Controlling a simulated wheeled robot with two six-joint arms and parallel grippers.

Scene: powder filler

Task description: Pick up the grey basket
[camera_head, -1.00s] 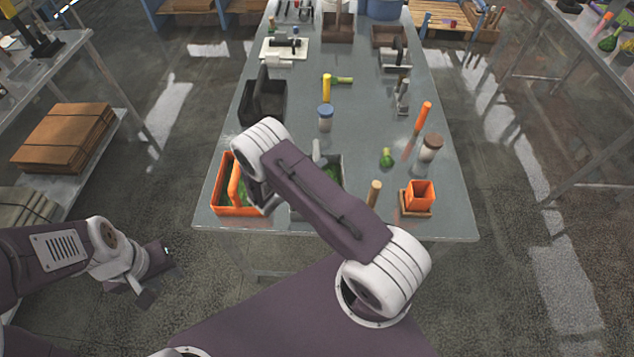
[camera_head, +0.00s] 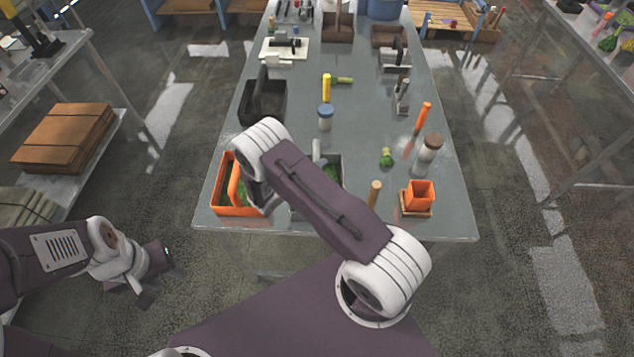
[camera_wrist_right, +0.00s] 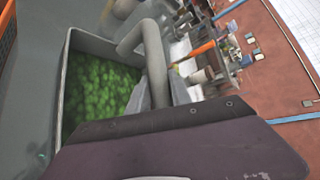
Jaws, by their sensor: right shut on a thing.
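The grey basket (camera_head: 343,172) holds green contents and stands at the near edge of the table, partly hidden behind my right arm in the head view. In the right wrist view the basket (camera_wrist_right: 92,42) shows its rim, green filling and thick grey handle. My right gripper (camera_wrist_right: 160,90) is shut on that handle, with one finger on each side of it. The head view hides this gripper behind its own arm. My left gripper (camera_head: 152,277) is empty and open, off the table at the lower left.
An orange basket (camera_head: 222,200) with green contents stands close to the left of the grey basket. To the right are a wooden-handled thing (camera_head: 374,193) and an orange pot (camera_head: 420,194). A black basket (camera_head: 262,104) and a blue-lidded jar (camera_head: 325,118) stand farther back.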

